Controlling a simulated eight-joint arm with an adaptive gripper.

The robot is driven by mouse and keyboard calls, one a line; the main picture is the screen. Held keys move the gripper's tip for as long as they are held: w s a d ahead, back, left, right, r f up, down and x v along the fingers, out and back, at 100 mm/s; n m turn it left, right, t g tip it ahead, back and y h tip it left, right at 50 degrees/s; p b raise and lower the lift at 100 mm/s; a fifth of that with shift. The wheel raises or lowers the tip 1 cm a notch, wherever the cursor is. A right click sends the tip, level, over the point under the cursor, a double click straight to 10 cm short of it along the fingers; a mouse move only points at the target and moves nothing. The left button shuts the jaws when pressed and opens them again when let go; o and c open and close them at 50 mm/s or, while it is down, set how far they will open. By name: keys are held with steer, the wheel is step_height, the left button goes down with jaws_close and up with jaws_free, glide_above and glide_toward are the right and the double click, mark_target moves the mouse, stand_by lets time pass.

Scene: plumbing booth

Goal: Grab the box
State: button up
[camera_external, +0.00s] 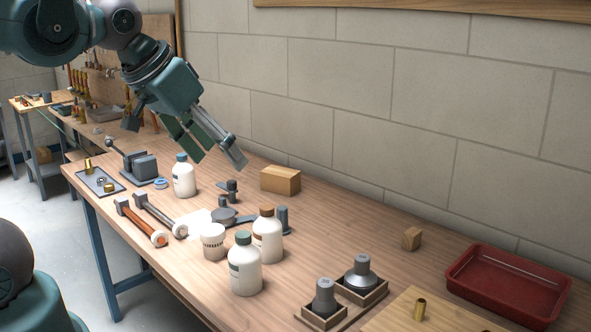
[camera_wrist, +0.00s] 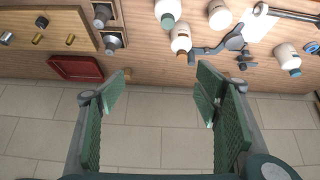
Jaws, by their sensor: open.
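A tan cardboard box (camera_external: 281,180) sits on the workbench near the back wall, in the external view. A much smaller tan block (camera_external: 411,238) stands farther right, near the wall. My gripper (camera_external: 218,160) is open and empty, above the bench and left of the larger box in the picture, apart from it. In the wrist view the open fingers (camera_wrist: 162,85) have wall and the bench's back edge between them. I cannot make out the larger box there; a finger may hide it.
White bottles (camera_external: 245,265), a white tub (camera_external: 213,241) and dark fittings (camera_external: 232,190) stand in front of the box. A red tray (camera_external: 508,285) lies at the right; it also shows in the wrist view (camera_wrist: 77,68). The block wall (camera_external: 400,110) rises close behind.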

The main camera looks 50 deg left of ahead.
steer(key=w+a+r+n+g, duration=0.1)
steer(key=w+a+r+n, duration=0.2)
steer(key=w, duration=0.4)
steer(key=n+g+p, duration=0.3)
steer(key=n+g, duration=0.3)
steer(key=n, duration=1.1)
glide_above(280, 171)
steer(key=f, duration=2.3)
steer(key=shift+d+f, duration=0.1)
steer(key=shift+d, duration=0.25)
steer(key=shift+a+f+n, duration=0.3)
steer(key=shift+f, duration=0.1)
steer(key=shift+f, duration=0.1)
steer(key=shift+f, duration=1.2)
